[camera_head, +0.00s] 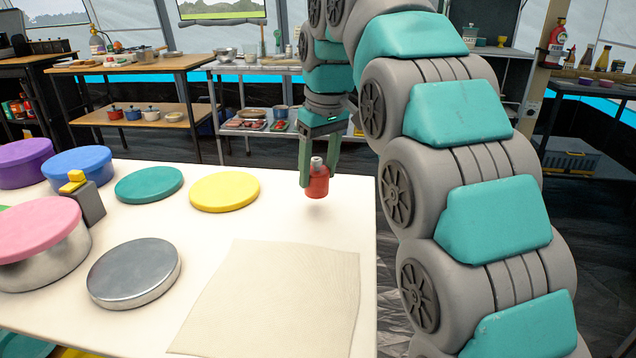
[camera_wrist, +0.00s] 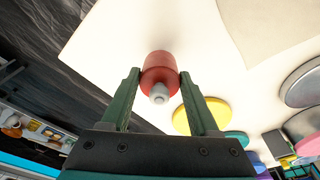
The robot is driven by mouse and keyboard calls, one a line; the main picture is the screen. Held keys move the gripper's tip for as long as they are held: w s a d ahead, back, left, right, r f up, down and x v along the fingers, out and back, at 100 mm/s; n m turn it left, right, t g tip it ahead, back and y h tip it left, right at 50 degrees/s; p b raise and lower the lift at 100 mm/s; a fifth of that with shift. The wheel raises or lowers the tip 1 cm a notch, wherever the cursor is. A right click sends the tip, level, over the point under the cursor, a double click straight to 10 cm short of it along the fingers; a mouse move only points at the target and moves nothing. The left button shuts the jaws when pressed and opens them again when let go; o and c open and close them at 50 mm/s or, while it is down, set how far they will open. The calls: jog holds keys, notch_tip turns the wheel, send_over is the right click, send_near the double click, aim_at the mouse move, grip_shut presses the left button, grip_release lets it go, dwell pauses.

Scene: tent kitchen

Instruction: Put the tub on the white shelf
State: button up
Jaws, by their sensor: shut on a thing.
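A small red tub (camera_head: 317,187) with a grey knob on top is held between the fingers of my gripper (camera_head: 318,170). It appears upright, a little above the far right part of the white table top (camera_head: 275,215). In the wrist view, the red tub (camera_wrist: 160,66) sits between the two green fingertips, which press on its sides. A pale shelf unit (camera_head: 235,68) with an upper and a lower level stands at the back; I cannot tell whether it or the white surface is the white shelf.
A yellow disc (camera_head: 225,191), a teal disc (camera_head: 148,184) and a grey metal disc (camera_head: 134,272) lie on the table. A pink-lidded tin (camera_head: 45,255) and blue and purple containers stand at left. A beige cloth (camera_head: 275,300) lies in front. The table's right edge is close to the tub.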

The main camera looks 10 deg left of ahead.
aim_at(319, 171)
jog(key=shift+f, duration=1.75)
jog(key=shift+f, duration=0.15)
jog(key=o, duration=1.1)
jog(key=shift+r, duration=0.25)
jog(key=shift+r, duration=0.55)
jog(key=shift+s+d+r+p, duration=0.15)
jog(key=shift+r+p, duration=0.3)
jog(key=shift+r, duration=0.6)
jog(key=shift+s+d+r+p, duration=0.1)
jog(key=shift+r+p, duration=0.4)
jog(key=shift+r, duration=0.55)
jog(key=shift+s+d+r+p, duration=0.15)
jog(key=shift+r+p, duration=0.3)
jog(key=shift+r, duration=0.6)
jog(key=shift+w, duration=0.1)
jog(key=shift+f, duration=0.1)
